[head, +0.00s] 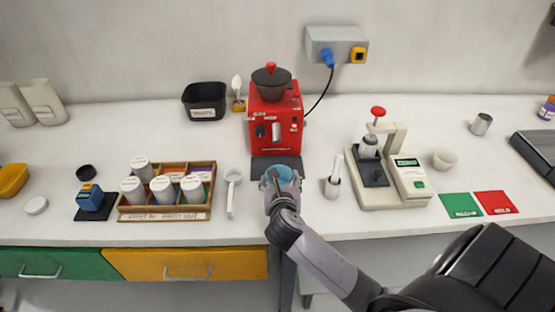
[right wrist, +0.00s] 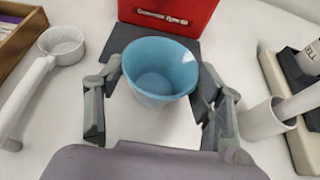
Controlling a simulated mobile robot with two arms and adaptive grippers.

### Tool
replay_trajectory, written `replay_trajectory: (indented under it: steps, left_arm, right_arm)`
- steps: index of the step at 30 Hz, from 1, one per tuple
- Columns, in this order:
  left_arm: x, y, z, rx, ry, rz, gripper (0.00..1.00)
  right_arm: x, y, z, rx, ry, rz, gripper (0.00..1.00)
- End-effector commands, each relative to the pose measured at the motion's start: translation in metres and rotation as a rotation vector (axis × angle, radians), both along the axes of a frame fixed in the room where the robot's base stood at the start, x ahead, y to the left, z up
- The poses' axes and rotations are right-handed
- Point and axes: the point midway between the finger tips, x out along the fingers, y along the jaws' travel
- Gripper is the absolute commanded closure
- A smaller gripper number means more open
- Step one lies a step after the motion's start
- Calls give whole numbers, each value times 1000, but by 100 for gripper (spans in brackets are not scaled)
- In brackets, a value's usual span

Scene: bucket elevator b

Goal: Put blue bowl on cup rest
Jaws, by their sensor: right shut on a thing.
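The blue bowl (head: 284,173) is at the front of the red machine (head: 275,125). In the right wrist view the bowl (right wrist: 158,70) is upright, open side up, between the two fingers. My right gripper (head: 281,185) is shut on it; in the wrist view its fingers (right wrist: 160,103) are at the bowl's left and right sides. A dark flat pad (head: 262,163), seemingly the cup rest, lies before the machine; it also shows in the wrist view (right wrist: 121,38). The bowl overlaps the pad in both views; I cannot tell whether it touches it. My left gripper is not in view.
A white-handled scoop (head: 231,190) lies left of the bowl, beside a wooden rack (head: 165,216) of jars. A white holder (head: 332,188) with a stick stands close on the right, then a beige scale device (head: 375,196). The counter's front edge is below the bowl.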

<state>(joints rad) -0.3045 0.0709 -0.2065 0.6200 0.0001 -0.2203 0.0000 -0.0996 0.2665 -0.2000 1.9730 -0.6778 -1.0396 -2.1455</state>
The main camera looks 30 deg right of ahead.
Motion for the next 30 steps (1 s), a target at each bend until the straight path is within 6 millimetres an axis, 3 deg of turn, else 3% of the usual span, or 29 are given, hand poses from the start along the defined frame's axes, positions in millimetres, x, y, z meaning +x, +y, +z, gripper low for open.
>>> replay_trajectory:
  steps: [6, 13, 18, 21, 30]
  left_arm:
    - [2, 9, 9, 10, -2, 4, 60]
    - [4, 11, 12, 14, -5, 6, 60]
    - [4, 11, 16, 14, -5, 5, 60]
    - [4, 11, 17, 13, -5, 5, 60]
    - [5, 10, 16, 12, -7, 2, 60]
  right_arm:
    - [42, -25, 3, -1, -2, -1, 69]
    - [59, -36, 2, -1, -2, -1, 69]
    - [83, -50, 2, 0, -1, -1, 69]
    - [81, -49, -13, 2, 3, 1, 69]
    - [81, -49, -15, 0, 0, 1, 69]
